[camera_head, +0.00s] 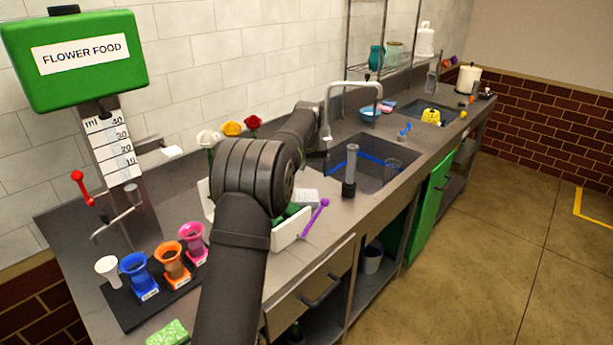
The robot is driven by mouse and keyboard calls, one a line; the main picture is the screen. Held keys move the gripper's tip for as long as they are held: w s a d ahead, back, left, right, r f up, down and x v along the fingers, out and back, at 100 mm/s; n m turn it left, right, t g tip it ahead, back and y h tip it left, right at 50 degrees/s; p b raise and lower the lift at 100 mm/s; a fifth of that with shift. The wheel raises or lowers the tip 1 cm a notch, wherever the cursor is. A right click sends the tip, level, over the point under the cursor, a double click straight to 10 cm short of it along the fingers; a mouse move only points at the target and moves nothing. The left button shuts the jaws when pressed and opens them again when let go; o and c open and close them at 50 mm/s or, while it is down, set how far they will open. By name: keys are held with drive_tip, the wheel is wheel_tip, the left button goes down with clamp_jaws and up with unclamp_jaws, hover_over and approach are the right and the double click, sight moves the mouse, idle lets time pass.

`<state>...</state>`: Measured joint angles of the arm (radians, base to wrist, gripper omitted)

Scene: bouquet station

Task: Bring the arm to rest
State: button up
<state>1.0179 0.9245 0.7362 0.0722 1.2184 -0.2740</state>
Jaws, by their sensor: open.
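My dark arm (232,275) rises from the bottom of the picture to a large ribbed joint (250,172). From there a link (297,138) runs back and to the right, above the counter near the sink. Nothing is seen held by the arm.
Behind the arm are a white box (291,233) and white, yellow and red flowers (252,123). A purple stick (315,216) leans there. Several coloured vases, one blue (137,272), stand left under the green dispenser (75,62). The sink (372,150) and tall tap (350,85) are right.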

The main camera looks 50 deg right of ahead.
sight(306, 195)
drive_tip(key=x, duration=1.2)
drive_tip(key=shift+s+f, duration=0.1)
drive_tip(key=shift+f, duration=0.2)
wheel_tip(306, 195, up, 4)
drive_tip(key=shift+f, duration=0.15)
drive_tip(key=shift+r, duration=0.55)
